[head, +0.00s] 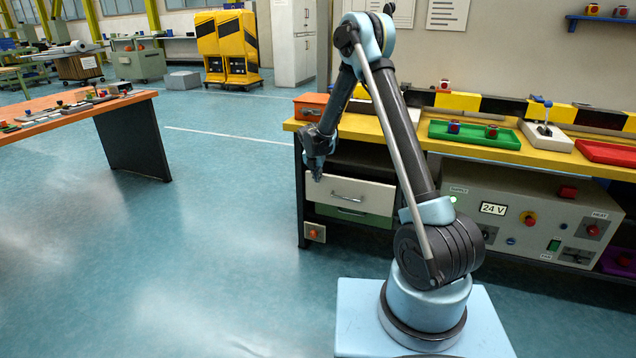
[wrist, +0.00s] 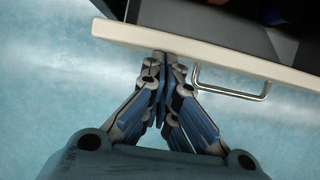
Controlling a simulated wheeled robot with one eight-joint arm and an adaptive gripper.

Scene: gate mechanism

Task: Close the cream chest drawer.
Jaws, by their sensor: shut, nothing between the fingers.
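The cream chest drawer (head: 352,194) is in a dark chest under the yellow workbench, left of centre in the head view. In the wrist view, its cream front (wrist: 215,55) crosses the upper part, with the dark inside of the drawer showing behind it, so it stands open. Its metal handle (wrist: 236,92) is just right of my fingers. My gripper (head: 316,176) is at the left end of the drawer front. In the wrist view my gripper (wrist: 162,58) is shut and empty, with its tips at the front panel; whether they touch it I cannot tell.
A green drawer (head: 350,215) lies below the cream one. A cream control panel (head: 530,215) stands to the right under the yellow workbench top (head: 500,152). An orange table (head: 75,112) stands at the left. The blue floor (head: 190,240) between them is clear.

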